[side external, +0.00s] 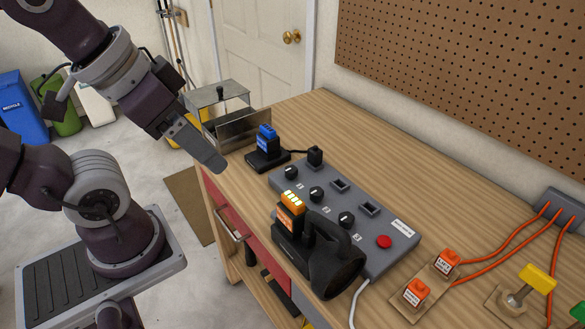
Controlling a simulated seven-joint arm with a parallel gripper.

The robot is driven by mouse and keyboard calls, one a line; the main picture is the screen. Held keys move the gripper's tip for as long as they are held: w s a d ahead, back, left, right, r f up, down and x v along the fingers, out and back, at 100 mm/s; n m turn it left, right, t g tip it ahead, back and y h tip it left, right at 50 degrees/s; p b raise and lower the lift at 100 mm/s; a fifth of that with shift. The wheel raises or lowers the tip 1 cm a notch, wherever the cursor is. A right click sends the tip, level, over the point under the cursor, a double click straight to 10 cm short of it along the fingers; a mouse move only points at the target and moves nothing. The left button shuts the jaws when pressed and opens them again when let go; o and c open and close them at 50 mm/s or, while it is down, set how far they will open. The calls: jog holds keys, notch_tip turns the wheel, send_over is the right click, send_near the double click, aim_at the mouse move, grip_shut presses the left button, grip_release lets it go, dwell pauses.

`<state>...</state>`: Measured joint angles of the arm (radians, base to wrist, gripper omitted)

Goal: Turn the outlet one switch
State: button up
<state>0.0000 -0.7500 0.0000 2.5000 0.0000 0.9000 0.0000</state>
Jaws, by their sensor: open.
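A grey outlet box (375,262) lies on the wooden workbench, with three black round switches in a row, labelled 1, 2 and 3. The outlet one switch (291,172) is at the far left end, beside a black plug (315,156) seated in the box. The second switch (316,194) and third switch (346,219) are nearer the camera. My gripper (217,164) is open and empty, left of the switches near the bench's left edge, touching none of them. Its fingers overlap in this view, so the gap is hidden.
A black flashlight (335,255) with an orange battery (291,207) stands against the box's front. A blue battery (266,139) sits in a charger (268,160) behind. A metal-and-glass case (237,128) stands at the back corner.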

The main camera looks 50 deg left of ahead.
jog(key=shift+c, duration=0.5)
jog(key=shift+w, duration=0.25)
jog(key=shift+c, duration=1)
jog(key=n+g, duration=0.6)
jog(key=n, duration=1.2)
send_over(291, 168)
notch_tip(291, 168, down, 15)
jog(key=shift+r, duration=0.1)
notch_tip(291, 168, down, 7)
jog(key=shift+f, duration=0.1)
grip_shut()
